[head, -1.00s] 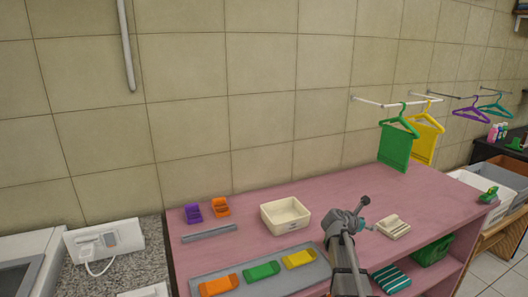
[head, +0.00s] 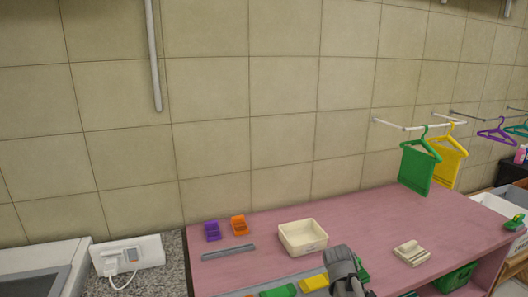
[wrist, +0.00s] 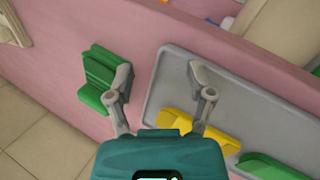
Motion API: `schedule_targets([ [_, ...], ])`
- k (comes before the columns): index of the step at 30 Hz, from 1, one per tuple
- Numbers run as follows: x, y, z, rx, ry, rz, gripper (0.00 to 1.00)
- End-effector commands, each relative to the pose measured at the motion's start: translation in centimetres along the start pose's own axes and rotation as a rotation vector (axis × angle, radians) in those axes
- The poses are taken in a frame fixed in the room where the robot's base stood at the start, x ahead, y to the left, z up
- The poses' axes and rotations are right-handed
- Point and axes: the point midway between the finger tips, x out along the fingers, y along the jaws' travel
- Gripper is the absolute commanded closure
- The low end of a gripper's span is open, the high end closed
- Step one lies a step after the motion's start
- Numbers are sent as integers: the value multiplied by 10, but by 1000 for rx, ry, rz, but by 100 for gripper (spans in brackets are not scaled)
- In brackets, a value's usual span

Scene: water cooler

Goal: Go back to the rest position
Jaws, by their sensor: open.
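My gripper (wrist: 160,85) is open and empty in the wrist view, with its teal body at the bottom. Its fingers are above the pink table (wrist: 260,60). A green block-like piece (wrist: 98,75) lies on the table by the left finger. The grey tray (wrist: 160,95) lies under the right finger and holds a yellow piece (wrist: 177,124) and a green piece (wrist: 265,165). In the head view my arm (head: 342,265) shows at the bottom edge; the fingertips are hard to make out there.
A cream bin (head: 302,238) stands behind my arm, with purple (head: 212,231) and orange (head: 239,225) holders to its left. A beige block (head: 411,253) lies to the right. Green (head: 418,168) and yellow (head: 447,162) hangers hang on a wall rail.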

Motion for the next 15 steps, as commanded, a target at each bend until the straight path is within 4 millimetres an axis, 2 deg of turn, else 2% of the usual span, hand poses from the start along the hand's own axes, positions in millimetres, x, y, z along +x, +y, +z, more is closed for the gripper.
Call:
schedule_targets([
  [9, -36, -72, 8, 366, 8, -252, 31],
  [15, -56, -106, 12, 546, -28, -386, 31],
])
